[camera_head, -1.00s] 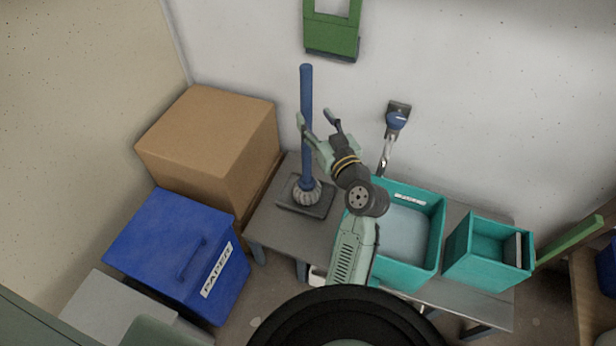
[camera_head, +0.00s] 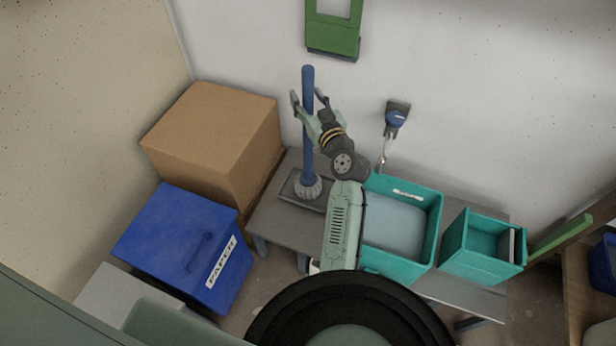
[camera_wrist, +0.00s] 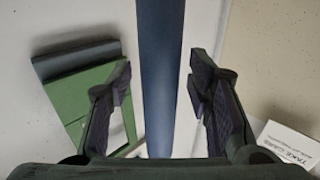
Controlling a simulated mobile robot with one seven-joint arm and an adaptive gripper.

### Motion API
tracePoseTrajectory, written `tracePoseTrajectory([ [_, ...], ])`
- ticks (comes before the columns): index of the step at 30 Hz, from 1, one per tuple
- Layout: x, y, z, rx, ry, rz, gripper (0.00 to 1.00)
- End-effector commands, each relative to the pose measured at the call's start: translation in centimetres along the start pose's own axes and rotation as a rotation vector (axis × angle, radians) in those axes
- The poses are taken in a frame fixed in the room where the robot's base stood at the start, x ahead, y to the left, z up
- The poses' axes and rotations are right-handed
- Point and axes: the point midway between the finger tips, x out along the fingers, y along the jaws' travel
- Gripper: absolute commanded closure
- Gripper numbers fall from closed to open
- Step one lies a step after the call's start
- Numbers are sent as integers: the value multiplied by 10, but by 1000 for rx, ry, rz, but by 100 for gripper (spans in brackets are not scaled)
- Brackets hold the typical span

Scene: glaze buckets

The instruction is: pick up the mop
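The mop stands upright on the grey table, with a blue handle (camera_head: 308,130) and a pale bundled head (camera_head: 308,187) on a dark square base (camera_head: 289,190). My gripper (camera_head: 309,96) is at the upper part of the handle, with its fingers on either side of it. In the wrist view the blue handle (camera_wrist: 160,75) runs between the two open fingers (camera_wrist: 158,85), with a gap showing on each side.
A teal basin (camera_head: 433,225) and a smaller teal bin (camera_head: 455,245) stand to the right. A cardboard box (camera_head: 205,135) and a blue paper bin (camera_head: 180,240) are at left. A wall tap (camera_head: 396,118) and a green wall holder (camera_head: 333,38) are behind.

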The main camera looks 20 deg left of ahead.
Motion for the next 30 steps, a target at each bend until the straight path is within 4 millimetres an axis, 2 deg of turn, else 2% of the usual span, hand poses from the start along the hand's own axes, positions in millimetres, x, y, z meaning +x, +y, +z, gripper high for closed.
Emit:
tracePoseTrajectory([
  [2, 0, 0, 0, 0, 0, 0, 61],
  [19, 0, 0, 0, 0, 0, 0, 99],
  [30, 0, 0, -3, -1, 3, 0, 100],
])
